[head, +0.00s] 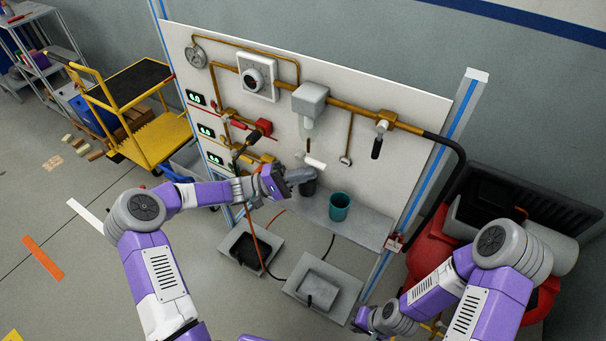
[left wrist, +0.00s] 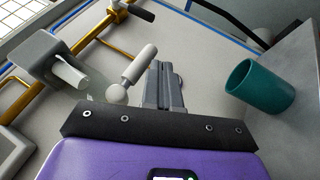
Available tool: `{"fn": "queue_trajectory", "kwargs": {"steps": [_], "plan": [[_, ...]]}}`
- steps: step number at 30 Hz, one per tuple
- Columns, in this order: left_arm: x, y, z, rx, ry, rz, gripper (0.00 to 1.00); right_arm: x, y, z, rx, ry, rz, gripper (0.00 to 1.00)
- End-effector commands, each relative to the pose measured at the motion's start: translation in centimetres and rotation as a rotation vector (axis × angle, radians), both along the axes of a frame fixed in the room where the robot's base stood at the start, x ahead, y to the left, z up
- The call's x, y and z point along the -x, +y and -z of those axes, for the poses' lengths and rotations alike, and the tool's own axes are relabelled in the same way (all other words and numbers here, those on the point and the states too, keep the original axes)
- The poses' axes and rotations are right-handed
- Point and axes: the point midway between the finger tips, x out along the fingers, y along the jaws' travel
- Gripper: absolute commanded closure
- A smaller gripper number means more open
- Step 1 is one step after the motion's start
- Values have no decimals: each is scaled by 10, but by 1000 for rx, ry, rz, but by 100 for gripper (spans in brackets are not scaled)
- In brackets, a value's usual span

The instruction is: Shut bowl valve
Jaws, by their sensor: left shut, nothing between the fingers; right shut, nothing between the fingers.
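A grey block (head: 310,98) sits on the brass pipe of the white panel, with a pale bowl (head: 306,126) hanging under it. A white lever handle (head: 315,162) sticks out below the bowl. In the left wrist view the white handle (left wrist: 139,67) has a round knob at its lower end, just left of my shut fingers, and the bowl (left wrist: 70,74) is further left. My left gripper (head: 302,175) is shut and empty just below the handle; contact cannot be told. My right gripper (head: 362,318) is low at the lower right, far from the panel, its fingers partly hidden.
A teal cup (head: 339,207) stands on the grey shelf (head: 362,226) below the panel. A black-handled lever valve (head: 377,146) is on the pipe to the right. Two grey floor pedals (head: 323,288) lie below. A yellow cart (head: 160,138) stands left and a red container (head: 432,250) right.

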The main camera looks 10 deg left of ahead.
Motion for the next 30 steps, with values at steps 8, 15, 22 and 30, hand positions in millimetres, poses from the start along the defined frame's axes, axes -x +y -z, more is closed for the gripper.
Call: {"fn": "queue_trajectory", "kwargs": {"steps": [8, 15, 22, 30], "plan": [[1, -2, -1, 64, 23, -1, 100, 0, 0, 0, 0, 0, 0, 100], [1, -2, -2, 73, 25, -1, 100, 0, 0, 0, 0, 0, 0, 100], [1, -2, -2, 72, 24, 0, 100, 0, 0, 0, 0, 0, 0, 100], [2, -3, 18, 73, 26, 4, 100, 0, 0, 14, 0, 0, 0, 100]]}}
